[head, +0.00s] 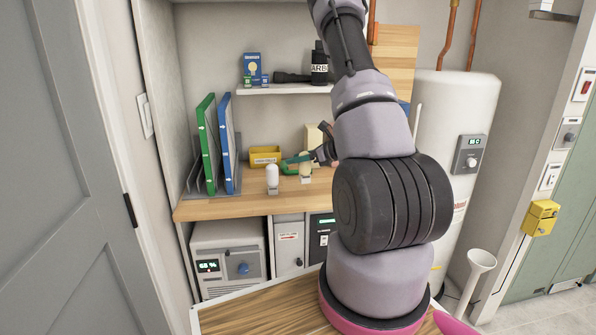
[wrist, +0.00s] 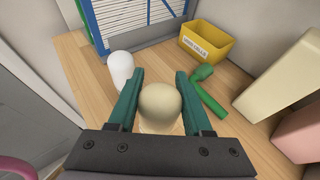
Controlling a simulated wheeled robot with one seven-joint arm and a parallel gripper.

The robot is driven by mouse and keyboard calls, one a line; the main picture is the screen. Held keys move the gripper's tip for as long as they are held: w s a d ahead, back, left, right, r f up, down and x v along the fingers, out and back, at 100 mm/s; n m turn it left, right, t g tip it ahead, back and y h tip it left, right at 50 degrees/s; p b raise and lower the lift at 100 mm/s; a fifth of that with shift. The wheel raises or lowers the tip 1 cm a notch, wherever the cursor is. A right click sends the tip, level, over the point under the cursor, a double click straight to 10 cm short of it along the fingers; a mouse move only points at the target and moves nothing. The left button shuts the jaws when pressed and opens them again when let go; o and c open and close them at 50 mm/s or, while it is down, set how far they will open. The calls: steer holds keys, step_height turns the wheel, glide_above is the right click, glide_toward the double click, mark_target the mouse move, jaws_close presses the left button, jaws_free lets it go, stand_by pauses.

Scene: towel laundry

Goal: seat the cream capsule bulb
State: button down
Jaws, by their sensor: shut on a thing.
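The cream bulb (wrist: 160,103) sits between the green fingers of my gripper (wrist: 155,86), which is shut on it. In the head view the cream bulb (head: 305,167) shows on the wooden shelf top, just above or in a small pale holder (head: 306,180). I cannot tell whether it is fully in the holder, because the bulb's lower part is hidden in the wrist view. A white capsule-shaped bulb (wrist: 121,67) stands upright to the left of my gripper; the head view shows it (head: 272,172) on a similar small holder.
A yellow labelled bin (wrist: 206,43) and a green handled object (wrist: 208,90) lie beyond and right of my gripper. Green and blue binders (head: 208,145) stand at the left. Cream and pink blocks (wrist: 284,80) are close on the right. Bare wood shows between them.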

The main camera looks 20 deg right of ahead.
steer(key=shift+f, duration=1.75)
steer(key=shift+f, duration=0.15)
steer(key=shift+f, duration=0.1)
steer(key=shift+c, duration=1.6)
jaws_free()
